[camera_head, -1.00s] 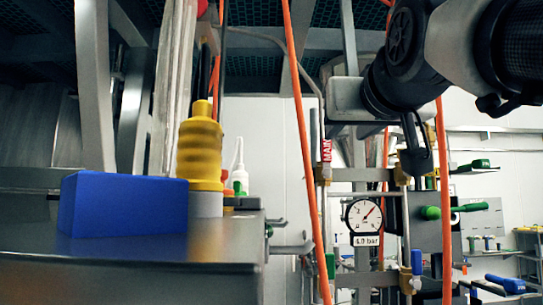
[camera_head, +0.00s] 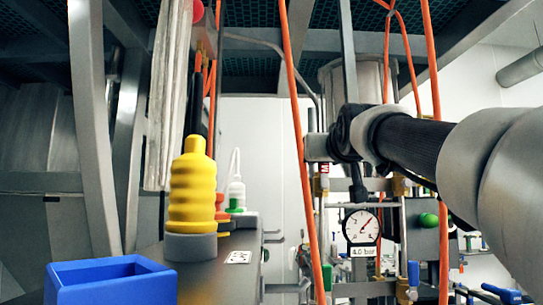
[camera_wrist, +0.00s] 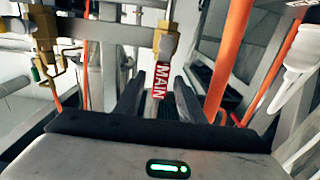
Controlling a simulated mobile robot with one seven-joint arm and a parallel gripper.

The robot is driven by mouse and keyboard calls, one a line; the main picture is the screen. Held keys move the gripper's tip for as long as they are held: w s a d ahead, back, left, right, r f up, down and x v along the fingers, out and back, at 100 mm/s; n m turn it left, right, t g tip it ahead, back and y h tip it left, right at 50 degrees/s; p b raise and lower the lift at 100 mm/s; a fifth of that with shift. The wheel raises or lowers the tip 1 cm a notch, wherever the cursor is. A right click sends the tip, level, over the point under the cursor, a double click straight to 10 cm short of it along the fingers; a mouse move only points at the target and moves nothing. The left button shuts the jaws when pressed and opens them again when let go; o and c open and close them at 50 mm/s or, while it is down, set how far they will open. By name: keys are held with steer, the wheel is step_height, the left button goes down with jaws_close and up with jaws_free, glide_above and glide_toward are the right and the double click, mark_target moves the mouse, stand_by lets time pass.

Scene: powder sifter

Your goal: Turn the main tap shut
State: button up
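The main tap has a red sleeve marked MAIN on its lever, which stands upright in the head view (camera_head: 323,168), partly covered by my gripper (camera_head: 318,148). In the wrist view the red MAIN sleeve (camera_wrist: 162,80) runs down from a brass valve body (camera_wrist: 166,40). My gripper's two dark fingers (camera_wrist: 160,100) lie on either side of the lever, open, with narrow gaps beside the sleeve. I cannot tell whether either finger touches it. The lever's far end is hidden behind the gripper body.
A pressure gauge (camera_head: 361,226) marked 4.0 bar sits right of and below the tap. Orange hoses (camera_head: 300,150) hang close by on both sides. Blue-handled valve (camera_head: 413,273) sits lower right.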

steer(key=shift+w, duration=0.45)
steer(key=shift+c, duration=0.2)
jaws_close()
steer(key=shift+d+m, duration=0.15)
steer(key=shift+m, duration=0.15)
steer(key=shift+d+f+m+b, duration=0.35)
steer(key=shift+d+f+m, duration=0.6)
steer(key=shift+m, duration=1.95)
steer(key=shift+d+f+m+b, duration=0.3)
steer(key=shift+d+f+m, duration=0.55)
steer(key=shift+m, duration=2.05)
steer(key=shift+d+f+m+b, duration=0.35)
steer(key=shift+d+f+m, duration=0.6)
steer(key=shift+m, duration=1.95)
steer(key=shift+a+f, duration=0.1)
steer(key=shift+f, duration=0.05)
